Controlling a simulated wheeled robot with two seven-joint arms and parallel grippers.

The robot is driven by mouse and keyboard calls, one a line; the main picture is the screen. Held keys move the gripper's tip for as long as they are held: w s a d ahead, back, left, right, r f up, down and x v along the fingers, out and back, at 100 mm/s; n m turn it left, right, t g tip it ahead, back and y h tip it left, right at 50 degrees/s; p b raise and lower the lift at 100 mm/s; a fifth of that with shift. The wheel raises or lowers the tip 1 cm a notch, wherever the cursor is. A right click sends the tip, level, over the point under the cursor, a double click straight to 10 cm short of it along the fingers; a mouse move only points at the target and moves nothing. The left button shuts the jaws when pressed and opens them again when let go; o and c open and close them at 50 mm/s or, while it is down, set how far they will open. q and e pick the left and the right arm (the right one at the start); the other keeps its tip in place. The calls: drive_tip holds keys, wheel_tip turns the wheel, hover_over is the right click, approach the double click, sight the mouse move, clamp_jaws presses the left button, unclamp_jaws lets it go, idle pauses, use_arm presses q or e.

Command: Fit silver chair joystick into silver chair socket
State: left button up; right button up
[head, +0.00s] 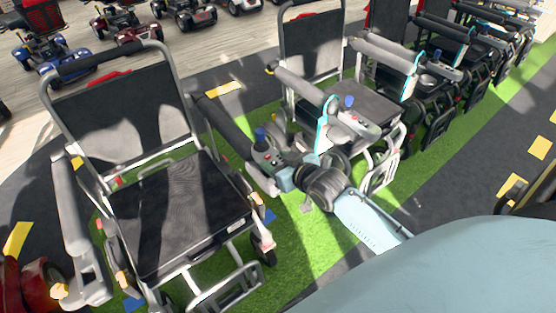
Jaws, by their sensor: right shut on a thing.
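The silver chair (165,215) stands at the left, with a silver tube frame and a black seat and back. The silver chair joystick (268,155), a grey box with a blue knob and red marks, is upright at the front end of the chair's right-hand armrest (225,125). My right gripper (284,177) is shut on the joystick from its right side. The silver chair socket is not clearly visible; I cannot tell whether the joystick is seated in it or only close to it. My left gripper is not in view.
A second chair with cyan parts (325,125) and its own blue-knobbed joystick (346,103) stands close behind my right gripper. More chairs line up at the upper right. Scooters (120,22) stand at the back left. Green floor (300,235) is open below my forearm.

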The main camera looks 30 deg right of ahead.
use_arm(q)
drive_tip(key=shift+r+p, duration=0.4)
use_arm(e)
drive_tip(key=shift+r, duration=0.2)
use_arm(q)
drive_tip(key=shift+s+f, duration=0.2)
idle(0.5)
